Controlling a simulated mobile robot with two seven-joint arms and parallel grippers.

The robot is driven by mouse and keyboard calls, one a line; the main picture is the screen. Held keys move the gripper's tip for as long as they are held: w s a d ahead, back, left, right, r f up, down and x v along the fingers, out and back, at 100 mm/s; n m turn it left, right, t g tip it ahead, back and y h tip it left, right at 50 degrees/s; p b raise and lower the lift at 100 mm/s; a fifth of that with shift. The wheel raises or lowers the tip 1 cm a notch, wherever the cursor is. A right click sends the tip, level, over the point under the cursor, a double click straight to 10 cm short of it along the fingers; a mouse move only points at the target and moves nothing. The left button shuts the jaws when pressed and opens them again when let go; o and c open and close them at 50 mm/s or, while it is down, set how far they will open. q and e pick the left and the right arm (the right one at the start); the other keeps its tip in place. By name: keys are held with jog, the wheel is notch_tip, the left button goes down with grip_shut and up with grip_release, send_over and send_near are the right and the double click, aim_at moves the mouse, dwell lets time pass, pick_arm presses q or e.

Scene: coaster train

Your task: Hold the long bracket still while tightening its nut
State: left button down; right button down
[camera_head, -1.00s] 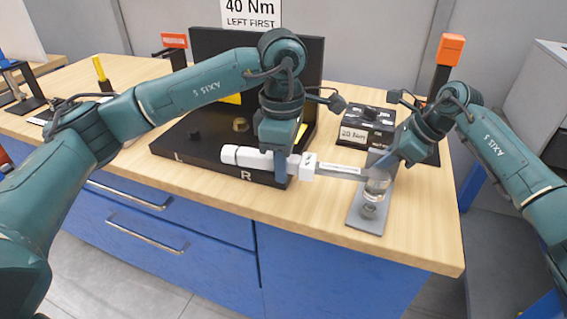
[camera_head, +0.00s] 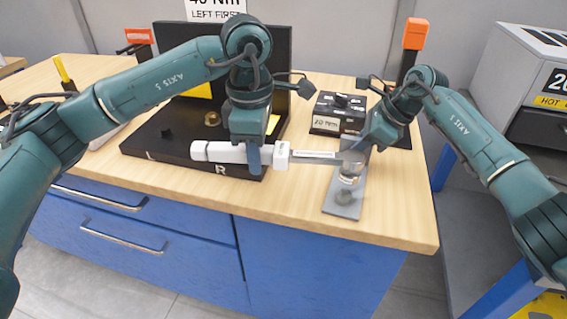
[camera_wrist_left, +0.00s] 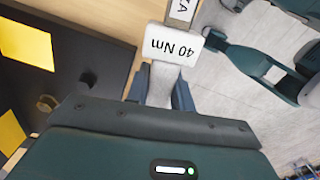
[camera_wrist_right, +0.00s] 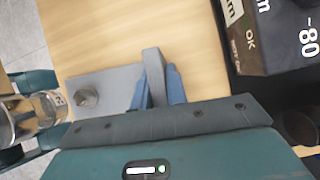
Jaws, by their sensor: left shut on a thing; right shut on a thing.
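My left gripper (camera_head: 253,158) is shut on a white torque wrench (camera_head: 215,151), held level above the bench's front. Its label reads 40 Nm in the left wrist view (camera_wrist_left: 176,47). The wrench's shiny socket end (camera_head: 350,171) hangs over the long grey bracket (camera_head: 345,211). In the right wrist view the nut (camera_wrist_right: 87,96) shows bare on the bracket's flat plate, with the socket (camera_wrist_right: 42,112) apart to its left. My right gripper (camera_wrist_right: 158,88) is shut on the bracket's upright plate (camera_wrist_right: 153,72). The bracket lies flat on the bench.
A black fixture (camera_head: 150,142) marked L and R stands left, below a 40 Nm LEFT FIRST sign (camera_head: 216,10). A black 20 Nm box (camera_head: 338,113) sits behind the bracket. An orange-topped post (camera_head: 415,33) stands behind my right arm. Bare wood lies before the bracket.

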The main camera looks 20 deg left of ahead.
pick_arm(q)
jog(key=shift+s+d+f+n, duration=0.2)
jog(key=shift+s+f+n, duration=0.15)
jog(key=shift+s+n, duration=0.3)
jog(key=shift+s+d+f+n, duration=0.25)
jog(key=shift+s+n, duration=0.2)
jog(key=shift+s, duration=0.35)
jog(key=shift+f, duration=1.95)
dwell(1.5)
jog(key=shift+w+a+f+m, duration=0.1)
jog(key=shift+w+a+m, duration=0.25)
jog(key=shift+w+m, duration=0.5)
dwell(0.7)
jog(key=shift+s+n, duration=0.15)
jog(key=shift+n, duration=0.1)
jog(key=shift+s+d, duration=0.1)
jog(key=shift+s, duration=0.15)
